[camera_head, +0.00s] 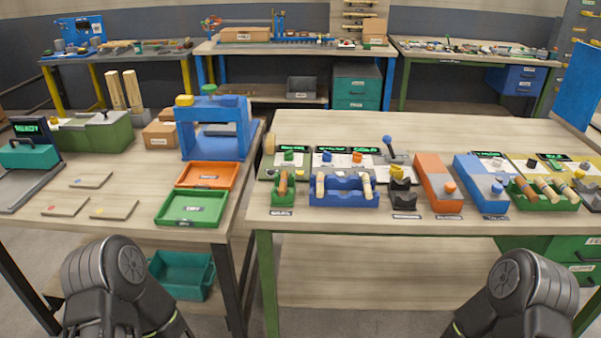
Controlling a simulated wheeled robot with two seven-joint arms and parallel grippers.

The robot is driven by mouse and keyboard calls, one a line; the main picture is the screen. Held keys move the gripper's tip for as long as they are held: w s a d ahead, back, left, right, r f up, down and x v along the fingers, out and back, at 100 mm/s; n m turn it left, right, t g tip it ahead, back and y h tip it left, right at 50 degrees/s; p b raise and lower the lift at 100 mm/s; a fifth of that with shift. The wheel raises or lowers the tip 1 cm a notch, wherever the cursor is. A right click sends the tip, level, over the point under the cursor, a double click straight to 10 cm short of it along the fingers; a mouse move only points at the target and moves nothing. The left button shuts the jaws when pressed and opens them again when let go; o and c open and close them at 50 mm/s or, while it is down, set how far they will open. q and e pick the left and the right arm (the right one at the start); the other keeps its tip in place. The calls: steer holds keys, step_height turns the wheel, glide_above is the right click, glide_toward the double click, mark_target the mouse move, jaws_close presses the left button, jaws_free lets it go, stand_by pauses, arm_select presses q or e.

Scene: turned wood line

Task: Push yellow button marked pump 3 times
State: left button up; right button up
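I cannot read a pump label, and no button is clearly the yellow one marked pump. The label plates are too small to read. Neither gripper shows. Only dark links of my two arms show at the bottom left and bottom right.
A blue tray (343,199) with wooden pegs, an orange block (437,183), a blue block (480,185) and a green peg tray (541,203) line the right-hand bench. Orange (231,186) and green (192,222) trays lie on the left-hand bench. The right-hand bench's front strip is clear.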

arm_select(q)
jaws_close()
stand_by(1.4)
